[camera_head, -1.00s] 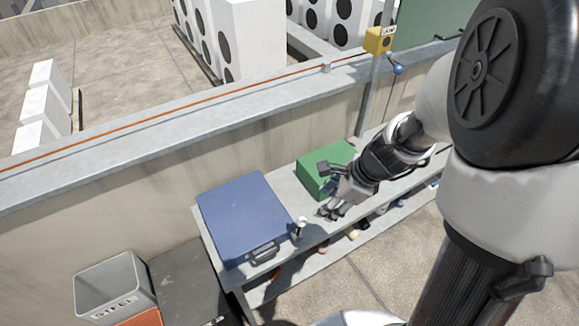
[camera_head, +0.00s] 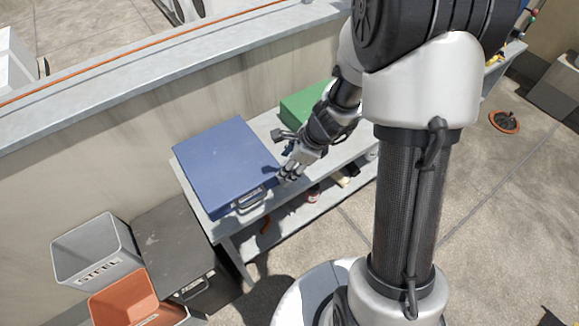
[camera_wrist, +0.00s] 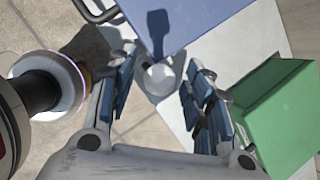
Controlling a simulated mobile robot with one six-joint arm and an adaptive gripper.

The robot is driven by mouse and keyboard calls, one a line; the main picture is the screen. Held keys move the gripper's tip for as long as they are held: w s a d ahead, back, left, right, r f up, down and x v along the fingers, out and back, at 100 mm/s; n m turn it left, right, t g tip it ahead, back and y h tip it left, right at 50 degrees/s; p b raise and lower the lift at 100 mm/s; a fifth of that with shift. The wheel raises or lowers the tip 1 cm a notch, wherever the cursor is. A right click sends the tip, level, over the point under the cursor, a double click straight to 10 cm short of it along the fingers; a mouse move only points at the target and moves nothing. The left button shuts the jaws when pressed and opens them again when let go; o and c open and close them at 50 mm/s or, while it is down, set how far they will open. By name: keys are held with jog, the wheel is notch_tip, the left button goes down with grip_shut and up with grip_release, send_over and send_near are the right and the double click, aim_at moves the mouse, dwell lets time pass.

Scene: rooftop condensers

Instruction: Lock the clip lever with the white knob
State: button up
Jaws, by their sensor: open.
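The white knob (camera_wrist: 158,79) shows in the wrist view as a pale rounded shape between my fingers, just off the edge of the blue case (camera_head: 226,160). The blue case also fills the top of the wrist view (camera_wrist: 190,18), with a dark shadow on it. My gripper (camera_head: 288,175) is at the case's right front corner in the head view. In the wrist view its fingers (camera_wrist: 159,64) are spread on both sides of the knob, with gaps left and right. The knob is hidden behind the gripper in the head view. I cannot make out the lever arm or clip.
Several small items lie on the lower shelf. A grey STEEL bin (camera_head: 85,255) and an orange bin (camera_head: 128,300) stand left.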

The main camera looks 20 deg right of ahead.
jog(key=shift+f, duration=0.2)
jog(key=shift+c, duration=0.6)
jog(key=shift+w, duration=0.1)
grip_shut()
